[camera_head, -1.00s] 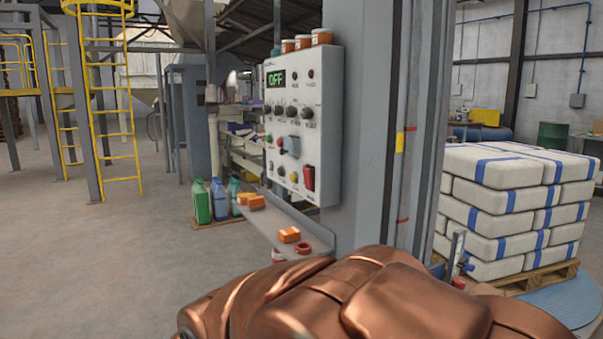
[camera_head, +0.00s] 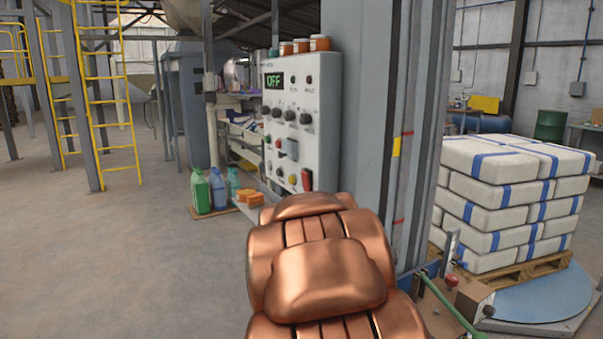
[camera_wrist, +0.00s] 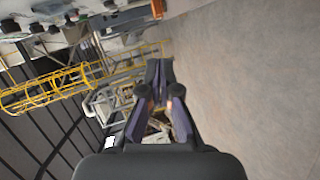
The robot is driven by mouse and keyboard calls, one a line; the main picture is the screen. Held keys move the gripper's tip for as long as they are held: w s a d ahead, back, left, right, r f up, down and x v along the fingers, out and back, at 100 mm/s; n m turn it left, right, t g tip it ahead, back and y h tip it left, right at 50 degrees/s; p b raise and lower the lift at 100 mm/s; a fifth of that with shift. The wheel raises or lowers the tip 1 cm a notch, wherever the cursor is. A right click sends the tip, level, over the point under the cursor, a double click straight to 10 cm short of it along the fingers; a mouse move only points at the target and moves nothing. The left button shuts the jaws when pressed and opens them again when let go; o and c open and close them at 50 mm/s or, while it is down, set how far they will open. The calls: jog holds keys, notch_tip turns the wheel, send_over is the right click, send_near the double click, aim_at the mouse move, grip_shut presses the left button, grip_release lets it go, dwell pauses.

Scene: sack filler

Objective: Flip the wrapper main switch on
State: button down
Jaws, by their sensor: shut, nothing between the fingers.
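The white control panel (camera_head: 325,110) is fixed to the side of a grey column. Its display (camera_head: 274,81) reads OFF in green. Below are a row of black knobs (camera_head: 290,116), a grey switch block (camera_head: 291,149), small coloured buttons and a red rocker switch (camera_head: 307,180) at the lower right. I cannot read which one is labelled main switch. My gripper (camera_wrist: 159,68) is shut and empty in the wrist view. In the head view it is hidden behind my copper arm. Part of the panel with knobs (camera_wrist: 53,27) shows at the wrist view's upper left, apart from the fingers.
A shelf with orange boxes (camera_head: 249,197) juts out below the panel. Jars (camera_head: 301,46) stand on top of the panel. Wrapped sacks (camera_head: 510,195) are stacked on a pallet at right. The floor at left is open.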

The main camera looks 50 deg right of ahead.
aim_at(306, 182)
jog(key=d+r+n+t+h+p, duration=0.1)
jog(key=d+r+n+t, duration=0.2)
jog(key=r, duration=0.5)
jog(key=shift+d+n+t, duration=0.4)
jog(key=shift+d+n, duration=0.2)
jog(key=shift+d, duration=0.45)
jog(key=w+d+r+p, duration=0.1)
jog(key=w+d+p, duration=0.2)
jog(key=w+d, duration=0.4)
jog(key=shift+w+d, duration=0.15)
jog(key=shift+d, duration=0.85)
